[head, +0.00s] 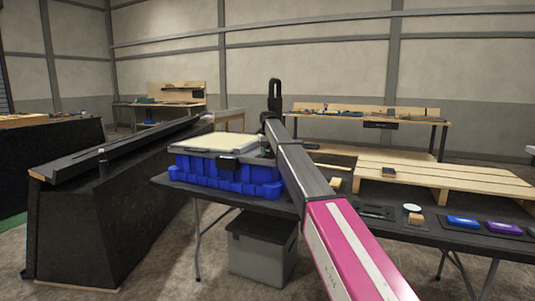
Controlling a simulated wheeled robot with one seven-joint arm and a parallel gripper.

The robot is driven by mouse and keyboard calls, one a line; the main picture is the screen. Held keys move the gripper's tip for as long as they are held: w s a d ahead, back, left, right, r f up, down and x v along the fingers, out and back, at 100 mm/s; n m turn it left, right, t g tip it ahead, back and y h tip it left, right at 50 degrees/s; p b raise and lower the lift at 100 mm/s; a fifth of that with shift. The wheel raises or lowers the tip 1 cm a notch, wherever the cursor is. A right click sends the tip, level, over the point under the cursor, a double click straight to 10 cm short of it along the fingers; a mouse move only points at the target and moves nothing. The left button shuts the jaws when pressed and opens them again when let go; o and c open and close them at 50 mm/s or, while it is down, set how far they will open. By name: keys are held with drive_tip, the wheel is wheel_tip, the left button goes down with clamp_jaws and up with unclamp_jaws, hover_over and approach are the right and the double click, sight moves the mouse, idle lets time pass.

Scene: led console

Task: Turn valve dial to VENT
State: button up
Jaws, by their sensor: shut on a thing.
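My arm reaches forward from the lower right, with a pink link and then a dark one. Its far end stands beside the right end of a blue box-like unit (205,178) with a cream top and a dark label on its front. My gripper's fingers are hidden or too small to make out there, so what they touch cannot be seen. I cannot make out a valve dial or any VENT marking.
The blue unit stands on a dark folding table (350,222). To the right are a wooden pallet (445,178), a blue item (463,222), a purple item (504,228) and a white disc (412,208). A grey bin (262,250) sits beneath. A workbench (370,118) stands behind.

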idle(0.3)
drive_tip(key=o, duration=0.9)
drive_tip(key=shift+r, duration=0.1)
wheel_tip(320, 180, up, 11)
drive_tip(key=shift+f, duration=0.2)
